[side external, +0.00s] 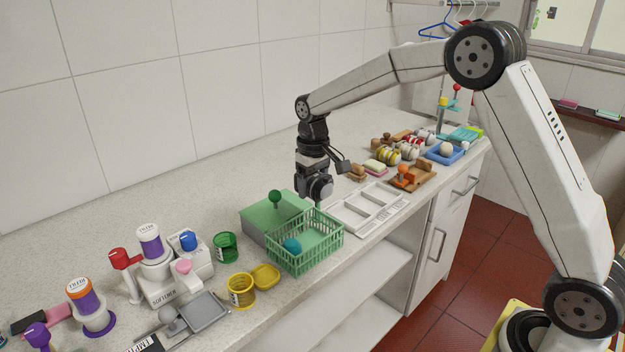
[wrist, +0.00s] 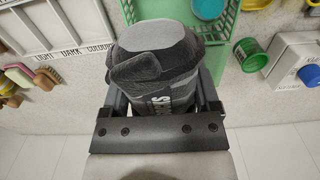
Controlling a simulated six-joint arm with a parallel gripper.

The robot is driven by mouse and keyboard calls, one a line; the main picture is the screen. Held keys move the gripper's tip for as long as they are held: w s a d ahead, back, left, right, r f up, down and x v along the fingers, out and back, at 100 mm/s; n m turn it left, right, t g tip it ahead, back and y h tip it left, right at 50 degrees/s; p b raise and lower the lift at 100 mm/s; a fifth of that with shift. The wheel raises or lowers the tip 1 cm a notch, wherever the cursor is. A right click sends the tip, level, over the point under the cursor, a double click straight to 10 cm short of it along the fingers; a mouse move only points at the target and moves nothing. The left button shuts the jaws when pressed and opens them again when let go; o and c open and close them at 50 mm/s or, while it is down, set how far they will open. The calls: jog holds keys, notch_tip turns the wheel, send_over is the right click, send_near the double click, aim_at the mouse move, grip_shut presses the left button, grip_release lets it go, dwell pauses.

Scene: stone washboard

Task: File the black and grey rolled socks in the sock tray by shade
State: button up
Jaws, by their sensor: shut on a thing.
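My gripper (wrist: 160,105) is shut on a dark grey rolled sock (wrist: 150,72) with a lighter grey top, which fills the space between the fingers in the wrist view. In the side view my gripper (side external: 318,196) hangs above the counter, by the green basket's back edge and the tray's left end; the sock is hard to make out there. The white sock tray (side external: 341,222) has several compartments, and those in sight look empty. In the wrist view the tray (wrist: 62,48) is at upper left, with labels that seem to read LIGHT, DARK and COLOURED.
A green basket (side external: 330,247) with a teal ball (side external: 292,245) stands left of the tray, beside a green box (side external: 262,213) with a knob. Brushes and soap (side external: 375,167) lie beyond the tray. Yellow tubs (side external: 241,290) and dispensers (side external: 155,275) crowd the left. The counter behind is clear.

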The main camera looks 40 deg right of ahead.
jog(key=d, duration=2.2)
notch_tip(320, 180, down, 6)
jog(key=shift+w+a+f, duration=0.2)
jog(key=shift+w+a, duration=0.05)
jog(key=shift+f, duration=0.15)
jog(key=shift+f, duration=2.8)
